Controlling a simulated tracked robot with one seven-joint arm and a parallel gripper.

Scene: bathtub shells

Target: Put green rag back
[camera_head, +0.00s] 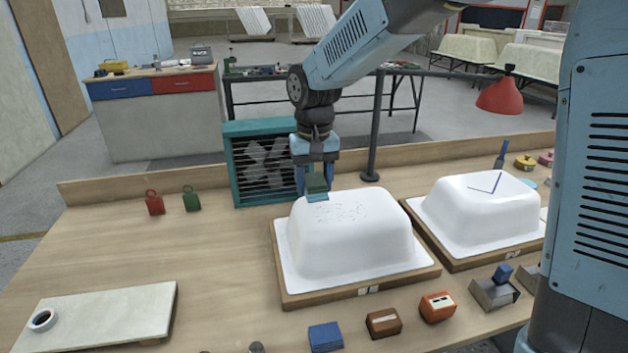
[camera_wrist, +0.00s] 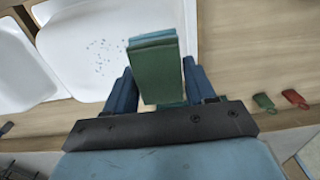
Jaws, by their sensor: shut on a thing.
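The green rag (camera_head: 317,184) is a folded green pad with a light blue layer at its lower edge. My gripper (camera_head: 315,189) is shut on it and points down at the far left corner of the left bathtub shell (camera_head: 350,245). I cannot tell whether the rag touches the shell. In the wrist view the rag (camera_wrist: 153,72) sits between the two blue fingers of my gripper (camera_wrist: 157,82). Dark specks mark the top of this white shell, which also shows in the wrist view (camera_wrist: 85,70).
A teal-framed fan box (camera_head: 262,165) stands just behind and left of my gripper. A second shell (camera_head: 480,215) is at right. Several small blocks line the front edge. The left middle bench is clear.

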